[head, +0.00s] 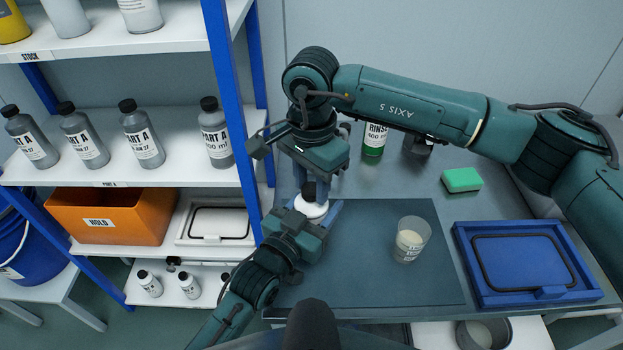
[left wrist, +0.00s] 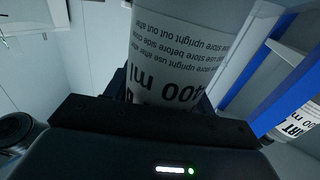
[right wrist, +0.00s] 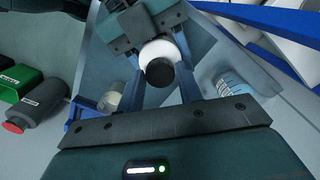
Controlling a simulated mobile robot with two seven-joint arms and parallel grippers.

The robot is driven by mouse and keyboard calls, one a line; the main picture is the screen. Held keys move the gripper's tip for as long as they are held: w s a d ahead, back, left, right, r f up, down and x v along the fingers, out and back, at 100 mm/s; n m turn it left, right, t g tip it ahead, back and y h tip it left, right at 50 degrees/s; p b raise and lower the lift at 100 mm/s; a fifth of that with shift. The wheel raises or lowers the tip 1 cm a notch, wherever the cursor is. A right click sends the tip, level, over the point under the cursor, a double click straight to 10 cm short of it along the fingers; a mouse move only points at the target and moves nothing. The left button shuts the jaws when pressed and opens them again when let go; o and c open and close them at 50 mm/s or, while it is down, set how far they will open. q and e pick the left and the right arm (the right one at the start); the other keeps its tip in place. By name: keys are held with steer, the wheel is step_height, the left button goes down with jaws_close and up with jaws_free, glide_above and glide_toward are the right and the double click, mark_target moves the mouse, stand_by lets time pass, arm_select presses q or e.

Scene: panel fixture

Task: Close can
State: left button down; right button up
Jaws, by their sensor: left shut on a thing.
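The white can (head: 311,208) stands upright in the jaws of my left gripper (head: 312,222). In the left wrist view the can (left wrist: 190,50) fills the space between the jaws, with a "400 ml" label. A black cap (right wrist: 160,72) is at the can's top, seen from above in the right wrist view; I cannot tell whether it is fully seated. My right gripper (right wrist: 160,88) points down over the cap, one finger on each side. In the head view the right gripper (head: 310,180) partly hides the cap.
A cup (head: 410,240) of pale liquid stands on the dark mat (head: 370,285). A blue tray (head: 470,285), green sponge (head: 461,180) and green rinse bottle (head: 374,140) are on the bench. Shelves with a blue post (head: 232,110) stand close at left, holding bottles and an orange bin (head: 150,220).

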steer(key=c, duration=0.7)
steer(key=o, duration=1.2)
steer(key=shift+r, duration=0.1)
step_height(320, 180, up, 12)
steer(key=shift+f, duration=0.1)
